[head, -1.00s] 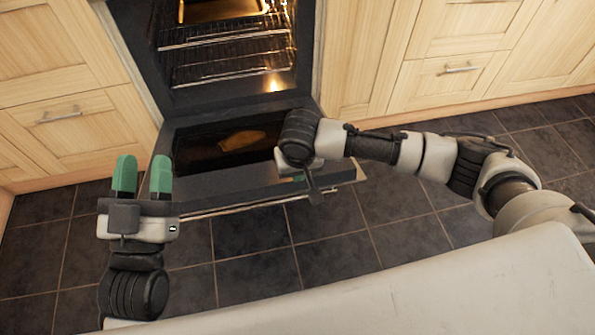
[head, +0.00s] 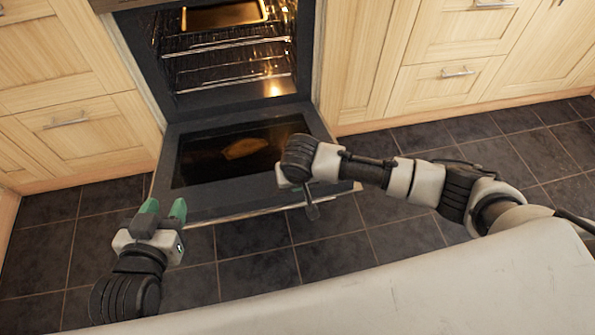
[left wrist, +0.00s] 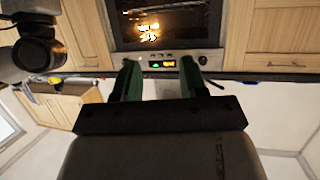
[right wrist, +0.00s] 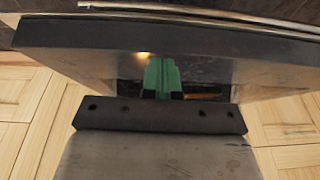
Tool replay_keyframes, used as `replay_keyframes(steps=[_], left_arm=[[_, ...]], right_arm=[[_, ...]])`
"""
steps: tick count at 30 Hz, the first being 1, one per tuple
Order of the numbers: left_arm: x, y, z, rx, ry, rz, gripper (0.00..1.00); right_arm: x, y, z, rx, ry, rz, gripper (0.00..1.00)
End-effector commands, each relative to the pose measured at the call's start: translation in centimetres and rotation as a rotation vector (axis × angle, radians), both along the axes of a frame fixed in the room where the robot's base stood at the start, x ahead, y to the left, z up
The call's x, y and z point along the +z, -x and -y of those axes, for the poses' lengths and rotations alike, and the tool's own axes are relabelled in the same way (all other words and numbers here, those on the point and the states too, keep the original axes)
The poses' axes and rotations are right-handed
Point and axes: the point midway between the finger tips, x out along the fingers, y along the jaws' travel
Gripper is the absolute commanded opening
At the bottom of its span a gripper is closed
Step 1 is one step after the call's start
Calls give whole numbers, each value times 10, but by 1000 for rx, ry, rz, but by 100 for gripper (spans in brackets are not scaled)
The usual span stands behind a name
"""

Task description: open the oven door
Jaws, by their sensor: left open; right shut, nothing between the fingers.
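The oven door (head: 220,200) hangs folded down in front of the oven (head: 140,70), its inner side and dark glass facing up. A metal handle bar runs along its front edge. My right gripper (right wrist: 162,77) is shut and empty, over the door's inner side in the right wrist view. In the head view my right arm reaches over the door's right part and its fingertips are hidden. My left gripper (head: 162,213) is open and empty in front of the door's left front corner, apart from it; its fingers also show in the left wrist view (left wrist: 160,80).
Inside the lit oven are wire racks (head: 225,45) and a tray (head: 225,15). Wooden cabinets with drawers (head: 455,75) stand on both sides. Dark floor tiles (head: 400,245) are free in front. The pale surface at the bottom is close to the camera.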

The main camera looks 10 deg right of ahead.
Motion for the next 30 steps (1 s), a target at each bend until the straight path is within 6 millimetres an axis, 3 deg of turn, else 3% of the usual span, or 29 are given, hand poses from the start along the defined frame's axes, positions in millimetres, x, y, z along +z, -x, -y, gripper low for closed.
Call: replay_keyframes(steps=[12, 17, 21, 25, 30], left_arm=[[-43, 58, -25, 38, -122, -539, 43], [-52, 89, -36, 54, -166, -745, 43], [-53, 116, -45, 66, -199, -912, 43], [-54, 118, -45, 66, -201, -924, 43], [-54, 118, -45, 66, -201, -922, 43]], right_arm=[[-18, 12, 1, 0, 6, 34, 0], [-30, 19, 2, 3, 12, 46, 0], [-52, 30, 3, 5, 17, 52, 0], [-79, 38, 3, 6, 19, 54, 0], [-89, 41, 5, 10, 21, 56, 0]])
